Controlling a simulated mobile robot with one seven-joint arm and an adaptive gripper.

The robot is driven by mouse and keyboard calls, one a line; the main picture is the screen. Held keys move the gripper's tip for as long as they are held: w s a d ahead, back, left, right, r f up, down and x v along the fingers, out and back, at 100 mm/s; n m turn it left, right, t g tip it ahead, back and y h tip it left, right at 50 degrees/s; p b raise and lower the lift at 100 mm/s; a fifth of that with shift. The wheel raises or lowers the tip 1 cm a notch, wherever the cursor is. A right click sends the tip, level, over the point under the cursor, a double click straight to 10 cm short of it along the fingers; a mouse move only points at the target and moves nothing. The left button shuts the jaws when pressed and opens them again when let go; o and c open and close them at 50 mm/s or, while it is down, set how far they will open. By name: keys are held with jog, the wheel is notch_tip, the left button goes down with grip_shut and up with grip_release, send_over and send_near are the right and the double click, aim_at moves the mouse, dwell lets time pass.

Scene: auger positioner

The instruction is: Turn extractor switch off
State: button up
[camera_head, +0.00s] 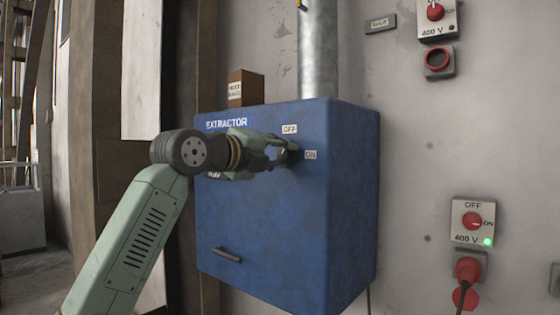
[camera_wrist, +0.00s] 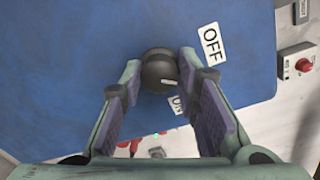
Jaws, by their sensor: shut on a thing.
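The extractor switch is a dark round knob (camera_head: 291,154) on the front of the blue EXTRACTOR box (camera_head: 280,230). In the head view, the OFF label (camera_head: 289,129) is above the knob and the ON label (camera_head: 311,155) is to its right. My gripper (camera_head: 280,153) reaches it from the left. In the wrist view, the fingers (camera_wrist: 159,66) are on either side of the knob (camera_wrist: 157,74), shut on it. The knob's white mark points right, between the OFF label (camera_wrist: 212,43) and the partly hidden ON label (camera_wrist: 177,104).
A metal duct (camera_head: 319,50) rises from the box top beside a brown block (camera_head: 246,87). A handle (camera_head: 226,255) sticks out low on the box front. On the right wall are a lit 400 V switch (camera_head: 472,222) with a red plug (camera_head: 467,270), and another switch (camera_head: 436,15).

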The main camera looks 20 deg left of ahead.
jog(key=n+b, duration=0.2)
jog(key=n, duration=0.4)
jog(key=shift+a, duration=0.1)
jog(key=shift+r+n, duration=0.1)
jog(key=shift+n, duration=0.3)
dwell(0.3)
jog(key=o, duration=1.1)
jog(key=shift+o, duration=0.2)
jog(key=v, duration=1.2)
